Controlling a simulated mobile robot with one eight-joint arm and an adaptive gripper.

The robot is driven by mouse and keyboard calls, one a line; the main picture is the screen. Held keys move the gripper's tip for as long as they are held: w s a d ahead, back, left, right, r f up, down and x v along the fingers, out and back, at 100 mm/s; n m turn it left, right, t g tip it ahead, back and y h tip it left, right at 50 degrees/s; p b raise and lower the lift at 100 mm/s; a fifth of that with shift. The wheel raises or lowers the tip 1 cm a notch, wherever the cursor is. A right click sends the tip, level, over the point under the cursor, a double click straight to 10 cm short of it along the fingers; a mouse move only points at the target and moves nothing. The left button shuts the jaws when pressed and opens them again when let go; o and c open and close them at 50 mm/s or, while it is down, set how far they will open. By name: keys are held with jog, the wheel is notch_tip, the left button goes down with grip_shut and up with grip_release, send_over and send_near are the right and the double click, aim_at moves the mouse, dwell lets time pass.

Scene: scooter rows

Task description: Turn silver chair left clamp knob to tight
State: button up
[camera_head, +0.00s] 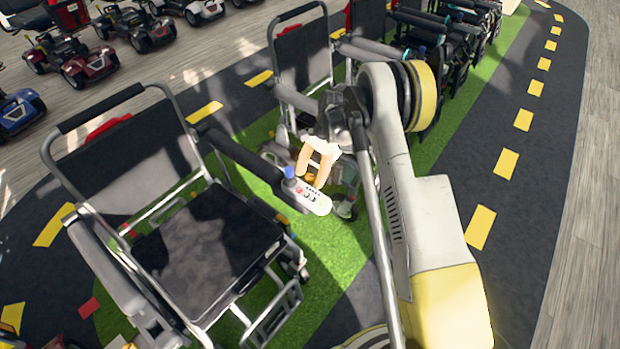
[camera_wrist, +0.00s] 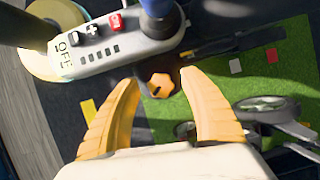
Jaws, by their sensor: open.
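The silver chair (camera_head: 110,240) stands at the left in the head view, with a black seat and a grey frame. A small orange lobed knob (camera_wrist: 158,86) shows in the wrist view, below the edge of the chair's control panel (camera_wrist: 110,48). The panel also shows in the head view (camera_head: 313,199), with a blue joystick (camera_head: 290,173). My gripper (camera_wrist: 159,79) is open, with one orange finger on each side of the knob in the picture. I cannot tell how far the knob is from the fingertips. In the head view my gripper (camera_head: 311,180) is beside the panel.
A second chair (camera_head: 303,52) stands behind, with more folded chairs (camera_head: 455,35) beyond it. Several scooters (camera_head: 70,60) stand at the upper left. The floor has green turf (camera_head: 340,255) and a dark path (camera_head: 480,150) with yellow dashes; the right side is clear.

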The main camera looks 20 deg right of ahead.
grip_shut()
jog(key=shift+m, duration=0.3)
jog(key=m+t, duration=0.1)
jog(key=m, duration=0.2)
jog(key=shift+m+y, duration=0.3)
jog(key=shift+m+t, duration=0.9)
jog(key=shift+m, duration=0.8)
